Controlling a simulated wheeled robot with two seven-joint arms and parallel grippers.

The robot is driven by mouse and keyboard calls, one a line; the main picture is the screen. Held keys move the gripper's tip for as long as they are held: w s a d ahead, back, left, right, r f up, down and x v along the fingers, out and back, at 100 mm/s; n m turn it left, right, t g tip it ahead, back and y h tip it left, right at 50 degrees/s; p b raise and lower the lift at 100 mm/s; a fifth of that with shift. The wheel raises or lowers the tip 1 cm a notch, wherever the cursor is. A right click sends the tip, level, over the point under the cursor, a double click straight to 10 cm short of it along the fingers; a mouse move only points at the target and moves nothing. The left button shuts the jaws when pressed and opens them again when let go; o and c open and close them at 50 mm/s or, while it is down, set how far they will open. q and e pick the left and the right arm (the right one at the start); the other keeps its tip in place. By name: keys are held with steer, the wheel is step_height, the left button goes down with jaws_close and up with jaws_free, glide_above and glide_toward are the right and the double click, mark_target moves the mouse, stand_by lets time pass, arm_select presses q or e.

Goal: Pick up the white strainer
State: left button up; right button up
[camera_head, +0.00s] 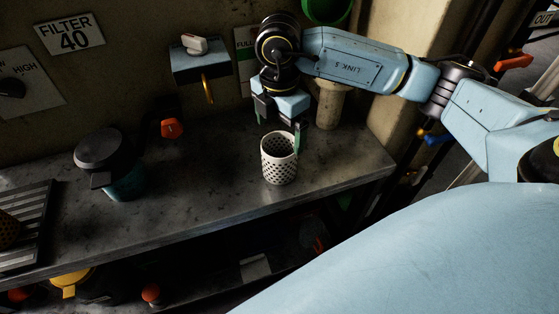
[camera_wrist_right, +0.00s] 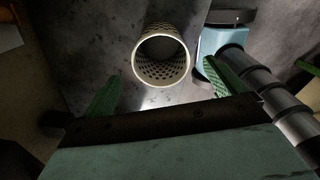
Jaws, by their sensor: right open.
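The white strainer (camera_head: 279,166) is a perforated cup standing upright on the grey counter (camera_head: 215,195). In the right wrist view the strainer (camera_wrist_right: 162,56) shows its round open mouth, ahead of and between the two green fingers. My right gripper (camera_head: 279,126) is open and empty, just above and behind the strainer in the head view. One green finger shows close to the strainer's right rim; I cannot tell whether it touches. In the right wrist view my right gripper (camera_wrist_right: 160,88) has its fingers wide apart. My left gripper is not in view.
A dark-lidded teal pot (camera_head: 122,180) stands left on the counter. A pale post (camera_head: 330,105) stands behind the strainer to the right. A wall box with a lever (camera_head: 200,62) is above. A slatted rack (camera_head: 25,225) lies far left.

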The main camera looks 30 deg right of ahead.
mark_target(279, 139)
step_height(279, 139, down, 3)
steer(key=shift+s+r, duration=0.1)
steer(key=shift+f, duration=0.45)
steer(key=shift+c, duration=1)
steer(key=c, duration=1.1)
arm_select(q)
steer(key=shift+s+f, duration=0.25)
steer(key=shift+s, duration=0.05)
